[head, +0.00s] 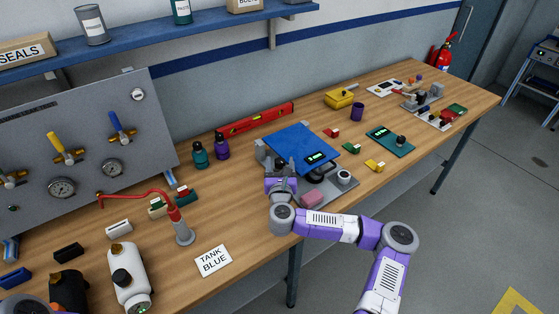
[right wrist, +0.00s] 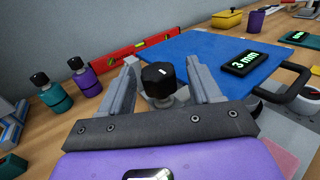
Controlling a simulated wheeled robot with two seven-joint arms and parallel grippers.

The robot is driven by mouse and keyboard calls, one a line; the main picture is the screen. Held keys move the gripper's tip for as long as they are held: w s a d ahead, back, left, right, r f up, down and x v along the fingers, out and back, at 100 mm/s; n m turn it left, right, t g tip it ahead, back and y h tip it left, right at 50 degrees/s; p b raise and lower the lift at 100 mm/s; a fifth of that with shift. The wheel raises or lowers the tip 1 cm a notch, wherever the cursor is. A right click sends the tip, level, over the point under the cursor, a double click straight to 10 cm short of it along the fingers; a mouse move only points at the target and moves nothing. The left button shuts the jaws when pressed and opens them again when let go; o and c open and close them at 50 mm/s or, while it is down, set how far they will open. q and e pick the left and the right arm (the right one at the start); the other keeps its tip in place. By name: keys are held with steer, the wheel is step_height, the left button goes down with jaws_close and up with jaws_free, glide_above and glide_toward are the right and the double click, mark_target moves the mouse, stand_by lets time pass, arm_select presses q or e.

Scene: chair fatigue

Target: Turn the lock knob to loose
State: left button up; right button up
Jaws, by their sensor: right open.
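The lock knob (right wrist: 157,82) is black and faceted, with a small white mark on its top. It stands on a grey post at the left edge of the blue panel (head: 302,147). My right gripper (right wrist: 161,74) is open, with one finger on each side of the knob; I cannot tell whether either finger touches it. In the head view the right gripper (head: 281,172) is at the rig's left front side and the knob is hard to make out. My left gripper is out of view.
A red level (head: 256,120) lies behind the rig. Teal (head: 200,155) and purple (head: 222,147) bottles stand to its left. A pink block (head: 312,199) and a white-topped dial (head: 344,177) are at its front. A red-armed stand (head: 181,229) is farther left.

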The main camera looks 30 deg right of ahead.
steer(key=shift+x, duration=1.15)
steer(key=c, duration=1)
steer(key=shift+o, duration=0.2)
steer(key=shift+y, duration=0.3)
steer(key=n+t+y, duration=0.1)
steer(key=y, duration=0.1)
steer(key=n+y, duration=0.2)
steer(key=shift+a+n+t+y, duration=0.1)
steer(key=shift+n+t+y, duration=0.2)
steer(key=shift+t+y, duration=0.1)
steer(key=n+y, duration=0.1)
steer(key=y, duration=0.1)
steer(key=n+y, duration=0.1)
steer(key=y, duration=0.1)
steer(key=shift+w+a+n, duration=0.1)
steer(key=shift+a+n, duration=0.1)
steer(key=shift+n, duration=0.2)
steer(key=shift+a+n+g+y+p, duration=0.25)
steer(key=shift+n+y, duration=0.5)
steer(key=shift+y, duration=0.4)
steer(key=shift+a+n+g+y+p, duration=0.15)
steer(key=shift+n+y+p, duration=0.15)
steer(key=shift+n+y, duration=0.6)
steer(key=shift+a+n+g+y+p, duration=0.1)
steer(key=shift+n+g+y+p, duration=0.3)
steer(key=shift+y, duration=0.95)
steer(key=shift+n, duration=0.25)
